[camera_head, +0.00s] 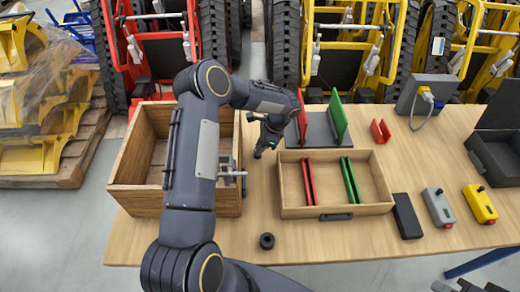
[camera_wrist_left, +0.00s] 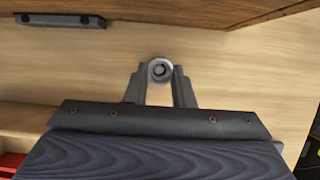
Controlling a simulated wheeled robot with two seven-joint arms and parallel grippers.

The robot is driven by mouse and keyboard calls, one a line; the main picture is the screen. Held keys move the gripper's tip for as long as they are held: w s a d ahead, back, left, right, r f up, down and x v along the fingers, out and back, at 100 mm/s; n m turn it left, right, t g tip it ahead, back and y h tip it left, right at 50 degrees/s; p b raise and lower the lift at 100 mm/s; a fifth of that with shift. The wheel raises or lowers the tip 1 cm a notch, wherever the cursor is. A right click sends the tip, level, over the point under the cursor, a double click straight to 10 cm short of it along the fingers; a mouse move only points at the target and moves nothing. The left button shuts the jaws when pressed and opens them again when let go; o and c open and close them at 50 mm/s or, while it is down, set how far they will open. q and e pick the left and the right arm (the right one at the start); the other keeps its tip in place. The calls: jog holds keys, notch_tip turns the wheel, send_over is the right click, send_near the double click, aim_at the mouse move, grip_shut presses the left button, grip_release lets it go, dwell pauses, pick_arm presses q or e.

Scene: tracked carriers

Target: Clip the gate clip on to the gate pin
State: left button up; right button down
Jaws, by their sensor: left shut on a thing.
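My left gripper (camera_head: 259,152) points down over the strip of table between the wooden crate and the tray. In the left wrist view its two fingers (camera_wrist_left: 160,82) are shut on a small round grey piece with a ring-like end (camera_wrist_left: 160,69), which looks like the gate clip. A grey metal bracket with a thin bar (camera_head: 232,173), perhaps the gate pin, is at the crate's right wall, apart from the gripper. A dark plate with two studs (camera_wrist_left: 60,19) shows on a wooden wall in the wrist view. My right gripper (camera_head: 468,287) is cut off at the bottom edge.
The open wooden crate (camera_head: 125,165) is left of the gripper. The tray (camera_head: 300,211) with red and green dividers is on its right. A black ring (camera_head: 266,241) lies on the front table. A grey rack (camera_head: 320,130) with red and green plates stands behind.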

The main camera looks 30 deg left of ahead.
pick_arm(q)
jog(key=s+d+r+b, duration=0.3)
jog(key=s+d+r, duration=0.4)
jog(key=s+r, duration=0.4)
jog(key=shift+s+d+r, duration=0.15)
jog(key=shift+s+r, duration=0.05)
jog(key=shift+s, duration=0.35)
jog(key=shift+o, duration=1.4)
grip_shut()
jog(key=shift+s, duration=0.1)
